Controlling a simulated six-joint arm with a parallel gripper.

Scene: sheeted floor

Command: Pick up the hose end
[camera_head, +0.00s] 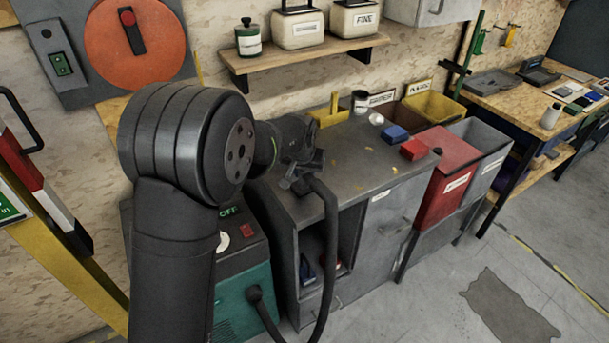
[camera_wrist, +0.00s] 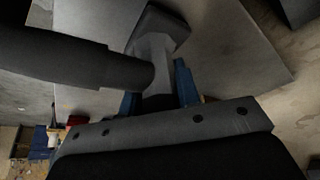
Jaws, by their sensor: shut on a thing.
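The hose end (camera_wrist: 153,52) is a dark grey angled fitting on a thick black hose (camera_wrist: 70,57). In the wrist view my gripper (camera_wrist: 158,88) is shut on it, with blue finger pads on both sides. In the head view my gripper (camera_head: 297,178) is at the left end of the grey workbench top (camera_head: 345,150). I cannot tell whether the hose end touches the top. The hose (camera_head: 331,240) hangs down in front of the bench and loops back to a green machine (camera_head: 240,300). My arm hides part of the bench and machine.
On the bench top are a yellow clamp-like object (camera_head: 329,112), a blue block (camera_head: 395,134), a red block (camera_head: 413,150) and a white cup (camera_head: 376,119). A shelf (camera_head: 300,60) with containers is above. Red (camera_head: 447,178) and grey (camera_head: 484,160) bins stand to the right.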

